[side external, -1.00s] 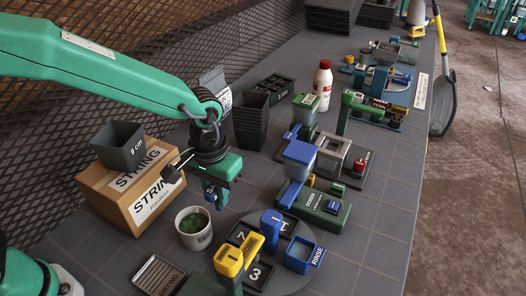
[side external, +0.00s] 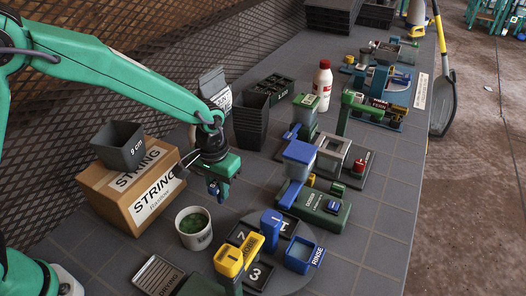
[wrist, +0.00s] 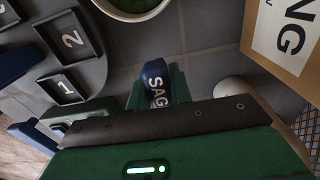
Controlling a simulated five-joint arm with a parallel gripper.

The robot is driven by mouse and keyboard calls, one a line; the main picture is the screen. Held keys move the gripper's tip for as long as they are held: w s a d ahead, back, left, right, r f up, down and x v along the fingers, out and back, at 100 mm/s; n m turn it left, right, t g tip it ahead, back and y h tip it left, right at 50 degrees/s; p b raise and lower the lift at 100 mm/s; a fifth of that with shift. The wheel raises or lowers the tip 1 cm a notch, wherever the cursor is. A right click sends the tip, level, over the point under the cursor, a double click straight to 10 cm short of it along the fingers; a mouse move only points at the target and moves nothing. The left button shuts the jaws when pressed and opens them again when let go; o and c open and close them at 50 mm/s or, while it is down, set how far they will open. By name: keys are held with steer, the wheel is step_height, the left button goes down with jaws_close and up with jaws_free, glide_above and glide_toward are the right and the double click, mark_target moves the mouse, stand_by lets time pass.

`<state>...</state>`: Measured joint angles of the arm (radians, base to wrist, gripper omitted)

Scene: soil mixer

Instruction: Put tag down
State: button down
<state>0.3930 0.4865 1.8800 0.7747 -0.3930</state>
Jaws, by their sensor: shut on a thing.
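My gripper (side external: 216,190) is shut on a blue tag (wrist: 155,76) with white lettering that starts "SAG". In the wrist view the tag sits between the green fingers, its rest partly hidden by them. In the side view the gripper hangs above the bench, behind the white cup (side external: 194,236) and right of the cardboard box; the tag shows only as a small blue patch there. The tag appears clear of the bench.
The STRING box (side external: 118,212) carries a grey pot (side external: 118,143). A round plate with numbered trays (wrist: 68,87), a blue RINSE tub (side external: 300,257) and a slatted DRYING tray (side external: 157,274) stand toward the front. Green-and-blue machines stand to the right. Bare tiles lie between.

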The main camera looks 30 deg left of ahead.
steer(key=shift+f, duration=0.95)
steer(key=shift+f, duration=0.1)
steer(key=c, duration=1.3)
jaws_free()
steer(key=shift+o, duration=0.2)
step_height(320, 180, up, 12)
